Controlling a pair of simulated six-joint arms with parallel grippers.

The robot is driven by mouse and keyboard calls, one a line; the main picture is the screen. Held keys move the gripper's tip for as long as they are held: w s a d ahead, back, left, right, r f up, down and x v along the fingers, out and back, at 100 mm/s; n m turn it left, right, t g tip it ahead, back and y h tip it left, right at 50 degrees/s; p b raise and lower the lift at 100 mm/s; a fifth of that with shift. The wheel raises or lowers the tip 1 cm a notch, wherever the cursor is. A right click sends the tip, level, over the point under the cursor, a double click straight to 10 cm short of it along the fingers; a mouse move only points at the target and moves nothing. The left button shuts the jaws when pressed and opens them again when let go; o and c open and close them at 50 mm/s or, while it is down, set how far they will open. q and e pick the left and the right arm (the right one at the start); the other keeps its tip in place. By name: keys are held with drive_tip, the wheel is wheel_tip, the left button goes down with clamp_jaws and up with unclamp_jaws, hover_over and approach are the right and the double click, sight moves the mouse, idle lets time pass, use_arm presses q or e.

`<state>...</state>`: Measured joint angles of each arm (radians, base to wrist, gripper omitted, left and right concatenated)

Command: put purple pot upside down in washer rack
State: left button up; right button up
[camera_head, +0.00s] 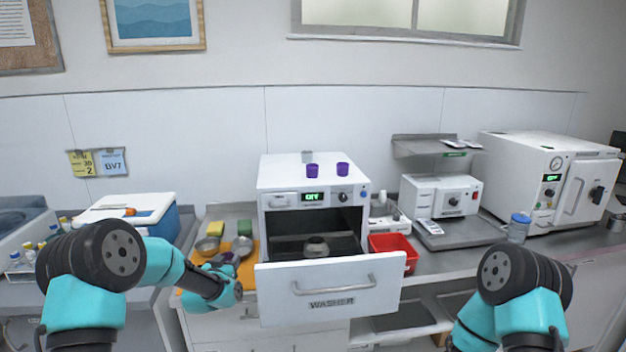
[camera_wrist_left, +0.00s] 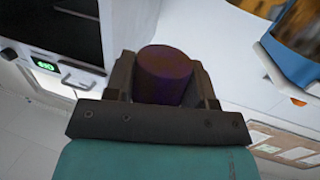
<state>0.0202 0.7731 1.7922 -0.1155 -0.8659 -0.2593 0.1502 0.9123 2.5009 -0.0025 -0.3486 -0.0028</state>
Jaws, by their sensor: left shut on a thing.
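A purple pot (camera_wrist_left: 165,75) sits between the two fingers of my left gripper (camera_wrist_left: 163,92) in the left wrist view, and the gripper is shut on it. In the head view my left gripper (camera_head: 228,272) is above the orange mat, left of the washer drawer, and the pot is mostly hidden there. The washer (camera_head: 330,308) has its front drawer pulled open. The dark rack (camera_head: 288,247) inside holds a round metal bowl (camera_head: 316,245). My right arm shows at the lower right, but its gripper is not in view.
Two small purple cups (camera_head: 313,171) and a grey one (camera_head: 307,157) stand on top of the washer. Metal bowls (camera_head: 207,246) and sponges (camera_head: 216,229) are on the left counter. A blue cooler (camera_head: 165,222) is further left. A red bin (camera_head: 394,247) stands right of the drawer.

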use_arm(q)
drive_tip(key=n, duration=1.7)
drive_tip(key=shift+n, duration=0.4)
drive_tip(key=n, duration=1.8)
